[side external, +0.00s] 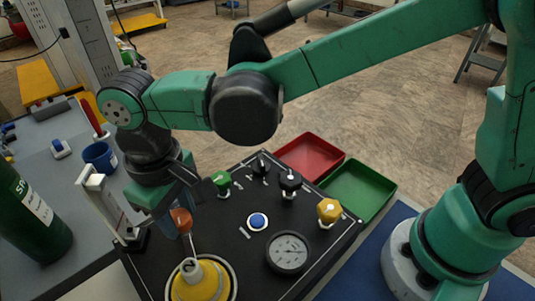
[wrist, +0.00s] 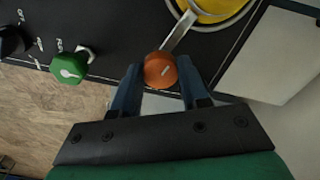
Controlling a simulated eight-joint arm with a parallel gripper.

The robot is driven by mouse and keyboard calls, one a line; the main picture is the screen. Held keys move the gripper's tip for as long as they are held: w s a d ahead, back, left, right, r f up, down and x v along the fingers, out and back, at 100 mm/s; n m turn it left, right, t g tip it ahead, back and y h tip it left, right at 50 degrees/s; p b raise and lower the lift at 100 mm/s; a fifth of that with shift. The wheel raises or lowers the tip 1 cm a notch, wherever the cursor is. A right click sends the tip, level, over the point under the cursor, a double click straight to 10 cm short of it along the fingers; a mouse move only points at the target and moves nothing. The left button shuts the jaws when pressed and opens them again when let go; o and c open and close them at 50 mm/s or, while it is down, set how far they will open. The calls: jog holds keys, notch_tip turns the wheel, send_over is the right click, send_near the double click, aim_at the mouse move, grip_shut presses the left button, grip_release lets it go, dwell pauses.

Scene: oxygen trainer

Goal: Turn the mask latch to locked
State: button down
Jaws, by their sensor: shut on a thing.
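The mask latch shows as a metal lever (side external: 193,246) with an orange knob (side external: 181,220) at its end. The lever runs from a yellow round mask part (side external: 205,289) with a pale centre piece, on the black panel. In the wrist view the orange knob (wrist: 160,70) sits between my two blue fingers, and the lever (wrist: 181,30) leads up to the yellow part (wrist: 215,8). My gripper (wrist: 160,76) is shut on the orange knob. In the side view my wrist partly hides the fingers. I cannot read a locked mark near the latch.
The black panel (side external: 245,238) also carries a green knob (side external: 221,180), black knobs (side external: 289,181), a yellow knob (side external: 329,211), a blue button (side external: 257,221) and a gauge (side external: 288,252). Red (side external: 310,154) and green (side external: 361,190) trays lie behind. A green cylinder (side external: 30,220) stands left.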

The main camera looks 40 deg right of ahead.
aim_at(179, 216)
jog(key=shift+c, duration=2.2)
grip_release()
jog(key=shift+r, duration=2.85)
jog(key=s+d+f+m+t, duration=0.1)
jog(key=d+m+t, duration=0.4)
jog(key=d, duration=1.9)
jog(key=shift+s+d+f+t, duration=0.15)
jog(key=shift+s+d+t, duration=0.1)
jog(key=shift+t, duration=0.85)
